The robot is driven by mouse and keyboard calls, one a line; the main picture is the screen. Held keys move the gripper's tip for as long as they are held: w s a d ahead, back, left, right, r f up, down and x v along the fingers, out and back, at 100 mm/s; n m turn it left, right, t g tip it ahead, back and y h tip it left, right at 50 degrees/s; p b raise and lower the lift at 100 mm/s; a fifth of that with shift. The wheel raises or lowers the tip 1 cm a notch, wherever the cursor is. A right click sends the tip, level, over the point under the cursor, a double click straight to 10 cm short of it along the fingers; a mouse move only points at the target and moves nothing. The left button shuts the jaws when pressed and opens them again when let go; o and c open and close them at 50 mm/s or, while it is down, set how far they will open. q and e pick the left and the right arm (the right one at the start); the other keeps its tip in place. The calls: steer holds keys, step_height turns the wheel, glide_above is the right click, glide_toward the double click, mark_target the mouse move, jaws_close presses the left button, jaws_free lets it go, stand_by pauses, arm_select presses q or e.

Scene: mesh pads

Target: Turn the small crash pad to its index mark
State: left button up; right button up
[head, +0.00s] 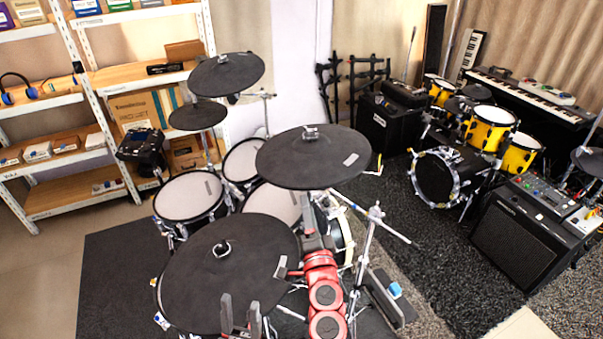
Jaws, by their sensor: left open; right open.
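Several black round cymbal pads stand on the drum rack. The smallest-looking one (198,115) is at the back left, below a larger pad (227,75); I cannot tell for sure which is the small crash pad. A wide pad (300,172) is in the middle, with a pale mark near its right edge. The nearest pad (190,285) has a pale mark on its right side and a centre wing nut. My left gripper (240,314) is open and empty over this pad's front edge. My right gripper (309,222) is open, between the near and middle pads, partly hard to make out.
Mesh drum pads (188,197) sit between the cymbals. A metal stand (366,245) rises right of my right arm. Shelves (60,145) stand at the left. A yellow drum kit (490,127) and an amplifier (520,235) are at the right. Dark carpet is open between.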

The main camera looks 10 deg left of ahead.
mark_target(302, 175)
steer(key=p+x, duration=0.1)
steer(key=x, duration=0.8)
steer(key=shift+w+a+r+p, duration=0.15)
steer(key=shift+a+p, duration=0.05)
steer(key=shift+p, duration=0.2)
steer(key=shift+w+a+r, duration=0.1)
steer(key=shift+w+a, duration=0.1)
steer(key=shift+w, duration=0.65)
jaws_close()
